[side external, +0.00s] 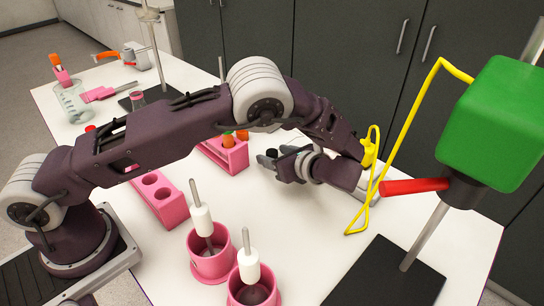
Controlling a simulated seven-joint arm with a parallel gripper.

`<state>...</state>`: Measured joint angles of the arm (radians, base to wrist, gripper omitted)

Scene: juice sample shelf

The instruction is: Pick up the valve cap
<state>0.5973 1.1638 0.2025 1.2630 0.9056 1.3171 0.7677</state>
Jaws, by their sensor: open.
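My gripper (277,157) is in the middle of the table, with its fingers pointing left. Its jaws are open. A small dark round piece (272,153) shows at the fingertips; it may be the valve cap, but it is too small to be sure. I cannot tell whether the fingers touch it. No other thing in view is clearly the valve cap.
Two pink cups (211,262) with white-handled rods stand in front. A yellow bent rod (408,115), red bar (415,186) and green block (497,120) on a stand crowd the right.

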